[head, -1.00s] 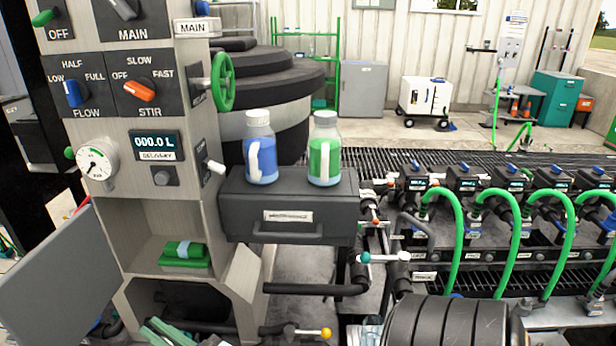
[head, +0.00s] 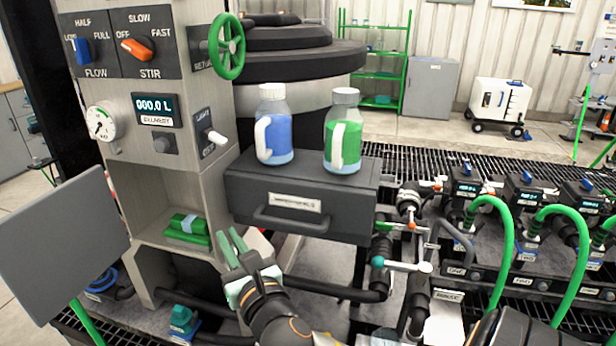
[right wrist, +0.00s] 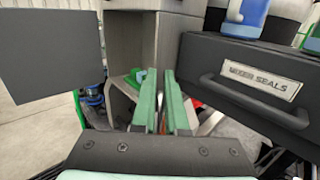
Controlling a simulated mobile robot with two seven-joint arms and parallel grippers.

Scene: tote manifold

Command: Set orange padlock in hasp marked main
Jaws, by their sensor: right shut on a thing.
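My right gripper (head: 231,243) is in front of the grey console, left of the black drawer and near the open shelf. Its two pale green fingers point up and away and stand close together. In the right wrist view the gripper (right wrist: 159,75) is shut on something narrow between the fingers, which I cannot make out. No orange padlock can be clearly picked out in either view now. No hasp marked main can be made out. My left gripper is not in view.
The black drawer (head: 255,190) carries a blue-labelled bottle (head: 278,130) and a green-labelled bottle (head: 343,140). A green bundle (head: 188,226) lies in the console shelf. A grey panel (head: 60,245) stands at left. Pipes and green hoses (head: 505,240) crowd the right.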

